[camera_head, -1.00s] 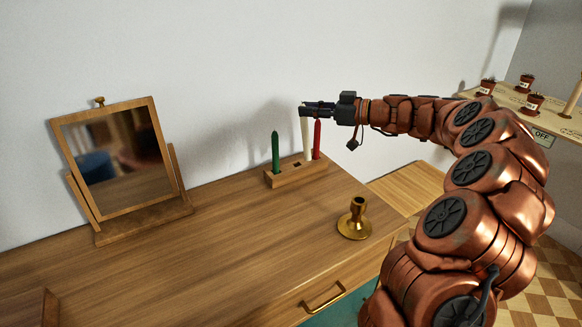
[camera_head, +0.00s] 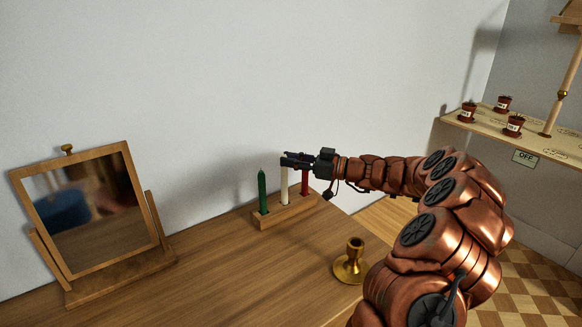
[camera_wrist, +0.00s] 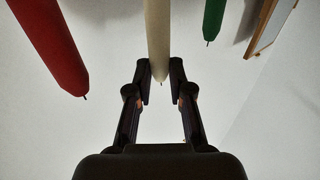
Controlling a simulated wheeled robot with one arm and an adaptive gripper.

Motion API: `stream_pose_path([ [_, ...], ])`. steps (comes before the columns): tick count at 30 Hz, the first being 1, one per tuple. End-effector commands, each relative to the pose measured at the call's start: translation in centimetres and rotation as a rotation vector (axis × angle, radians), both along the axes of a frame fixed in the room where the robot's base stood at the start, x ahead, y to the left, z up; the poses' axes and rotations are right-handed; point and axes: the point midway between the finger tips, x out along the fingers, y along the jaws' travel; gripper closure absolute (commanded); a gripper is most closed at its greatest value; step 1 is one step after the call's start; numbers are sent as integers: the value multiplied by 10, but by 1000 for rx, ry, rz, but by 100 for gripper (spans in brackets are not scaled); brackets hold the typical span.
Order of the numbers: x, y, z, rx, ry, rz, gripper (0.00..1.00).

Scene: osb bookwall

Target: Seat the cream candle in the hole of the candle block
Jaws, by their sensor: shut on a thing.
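The cream candle (camera_head: 284,187) stands upright between the green candle (camera_head: 263,191) and the red candle (camera_head: 305,183). Its lower end meets the wooden candle block (camera_head: 292,216) at the middle; I cannot tell how deep it sits, and the hole is not visible. My gripper (camera_head: 289,160) is shut on the cream candle near its top. In the wrist view, the fingers of my gripper (camera_wrist: 160,84) flank the tip of the cream candle (camera_wrist: 158,35), with the red candle (camera_wrist: 50,45) left and the green candle (camera_wrist: 213,18) right.
A brass candlestick (camera_head: 350,266) stands on the wooden dresser top (camera_head: 225,265), in front of the block. A tilting mirror (camera_head: 85,208) stands at left. The white wall is close behind. A shelf (camera_head: 487,133) with small pots is at right.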

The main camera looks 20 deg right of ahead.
Motion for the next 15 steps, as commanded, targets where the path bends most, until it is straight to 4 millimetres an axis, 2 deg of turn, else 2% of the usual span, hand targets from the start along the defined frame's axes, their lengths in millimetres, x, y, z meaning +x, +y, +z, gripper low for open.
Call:
stream_pose_path([
  [3, 0, -1, -15, 1, 6, 0, 100],
  [6, 0, 0, -21, 0, 3, 1, 100],
  [15, 0, 0, -22, -1, 1, 1, 100],
])
